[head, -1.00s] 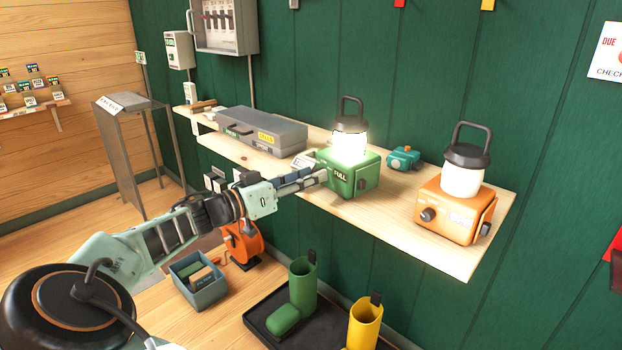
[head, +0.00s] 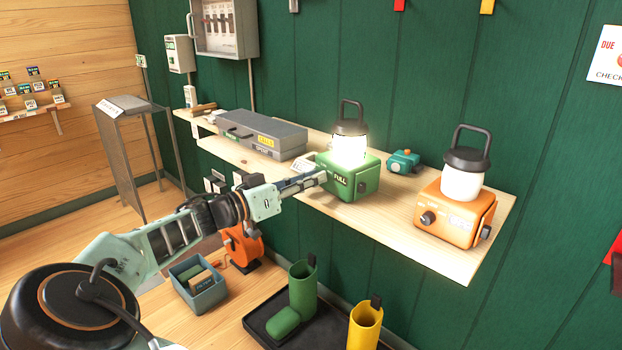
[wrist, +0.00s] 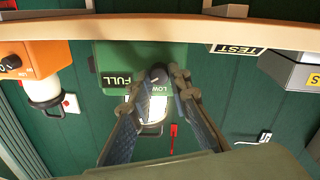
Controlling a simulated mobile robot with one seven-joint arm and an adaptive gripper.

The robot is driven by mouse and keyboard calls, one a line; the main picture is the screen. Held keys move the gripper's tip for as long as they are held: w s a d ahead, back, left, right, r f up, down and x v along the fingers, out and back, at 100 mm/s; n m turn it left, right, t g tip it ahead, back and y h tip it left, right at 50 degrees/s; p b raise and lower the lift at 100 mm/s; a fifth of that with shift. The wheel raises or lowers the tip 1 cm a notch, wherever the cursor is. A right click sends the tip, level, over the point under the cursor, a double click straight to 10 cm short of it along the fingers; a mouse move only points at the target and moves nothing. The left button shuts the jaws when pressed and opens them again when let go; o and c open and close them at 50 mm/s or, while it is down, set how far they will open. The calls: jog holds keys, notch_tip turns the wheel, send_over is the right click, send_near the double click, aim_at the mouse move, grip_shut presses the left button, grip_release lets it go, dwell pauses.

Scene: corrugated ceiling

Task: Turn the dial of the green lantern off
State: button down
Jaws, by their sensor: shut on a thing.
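The green lantern (head: 366,186) stands upright on the wooden shelf, its lamp (head: 349,148) glowing bright. A FULL label shows on its front. In the wrist view its green body (wrist: 112,58) appears upside down, with FULL and LOW labels beside the dial. My gripper (head: 322,178) reaches the lantern's left front from the left. In the wrist view my gripper's fingers (wrist: 160,78) are shut on the dark dial (wrist: 157,71). The fingers hide much of the dial, so its exact setting cannot be read.
An orange lantern (head: 452,215), unlit, stands on the shelf to the right. A small teal object (head: 404,161) sits between the lanterns, further back. A grey case (head: 262,134) lies to the left. Green (head: 302,290) and yellow (head: 365,326) boots stand below the shelf.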

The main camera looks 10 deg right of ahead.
jog(key=shift+n, duration=0.4)
jog(key=shift+r+n+p, duration=0.15)
jog(key=shift+n+p, duration=0.85)
jog(key=shift+p, duration=0.1)
jog(key=n+p, duration=0.2)
jog(key=n, duration=0.1)
jog(key=shift+n+p, duration=0.3)
jog(key=shift+p, duration=0.1)
jog(key=n+p, duration=0.4)
jog(key=n, duration=0.1)
jog(key=shift+n, duration=0.3)
jog(key=n+p, duration=0.5)
jog(key=n, duration=0.1)
jog(key=n+p, duration=0.1)
jog(key=n, duration=0.1)
jog(key=n+p, duration=0.1)
jog(key=n, duration=0.1)
jog(key=n+p, duration=0.1)
jog(key=shift+f+n+p, duration=0.35)
jog(key=shift+n, duration=0.05)
jog(key=c, duration=1.8)
grip_release()
